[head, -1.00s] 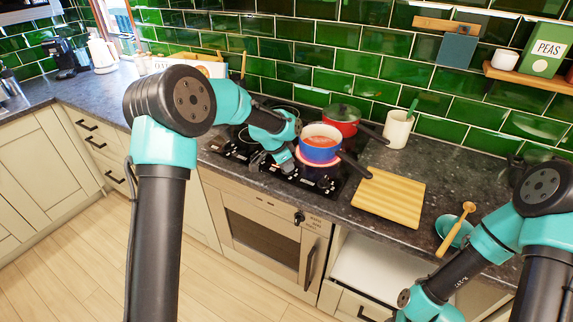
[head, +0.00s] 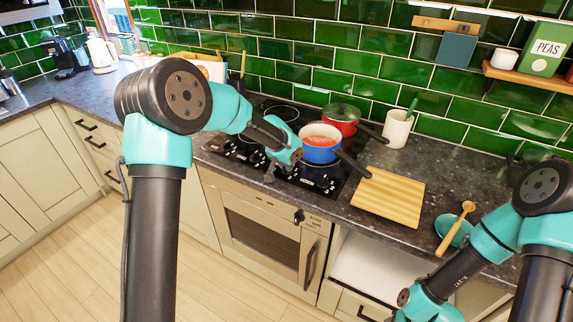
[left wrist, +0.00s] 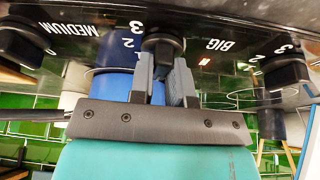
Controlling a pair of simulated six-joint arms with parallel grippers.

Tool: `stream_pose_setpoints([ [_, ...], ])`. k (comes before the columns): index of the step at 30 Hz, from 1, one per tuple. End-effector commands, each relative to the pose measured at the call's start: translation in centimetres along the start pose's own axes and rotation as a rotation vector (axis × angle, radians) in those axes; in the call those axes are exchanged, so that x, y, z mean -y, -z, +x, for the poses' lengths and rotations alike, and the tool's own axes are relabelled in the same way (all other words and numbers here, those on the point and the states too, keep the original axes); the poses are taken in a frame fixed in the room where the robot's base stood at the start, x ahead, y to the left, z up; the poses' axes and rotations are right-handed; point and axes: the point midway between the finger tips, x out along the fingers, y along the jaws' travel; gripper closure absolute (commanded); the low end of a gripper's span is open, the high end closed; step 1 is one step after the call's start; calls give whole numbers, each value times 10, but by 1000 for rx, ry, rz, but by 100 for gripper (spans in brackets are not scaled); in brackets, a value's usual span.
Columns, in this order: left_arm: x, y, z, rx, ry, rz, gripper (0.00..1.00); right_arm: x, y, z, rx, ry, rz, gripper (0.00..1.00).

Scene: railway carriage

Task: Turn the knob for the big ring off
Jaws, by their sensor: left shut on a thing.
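My left gripper (left wrist: 163,85) is shut on a black knob (left wrist: 163,42) on the hob's front panel, one finger on each side. The knob sits between the printed words MEDIUM and BIG. In the head view the same gripper (head: 272,174) reaches the front edge of the black hob (head: 318,182), left of the blue pot (head: 321,153), and its fingers are hard to make out. The blue pot holds something red and stands on a ring at the front right. No glow shows around its base. My right gripper is out of view.
A red pot (head: 341,126) with a green lid stands behind the blue pot. A further knob (left wrist: 288,72) is right of the gripped one in the left wrist view. A wooden board (head: 389,197) lies right of the hob, and a white crock (head: 396,130) stands behind it.

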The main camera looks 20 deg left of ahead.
Motion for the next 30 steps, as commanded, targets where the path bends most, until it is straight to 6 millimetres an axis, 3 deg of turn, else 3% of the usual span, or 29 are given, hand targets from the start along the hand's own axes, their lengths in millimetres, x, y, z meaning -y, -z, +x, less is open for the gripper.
stream_pose_setpoints([
  [24, -1, -2, 2, 7, 36, -94, 100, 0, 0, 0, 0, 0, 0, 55],
  [25, -1, -2, 2, 7, 36, -94, 80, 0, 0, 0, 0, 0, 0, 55],
  [30, -1, -2, 2, 7, 36, -94, 64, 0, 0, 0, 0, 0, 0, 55],
])
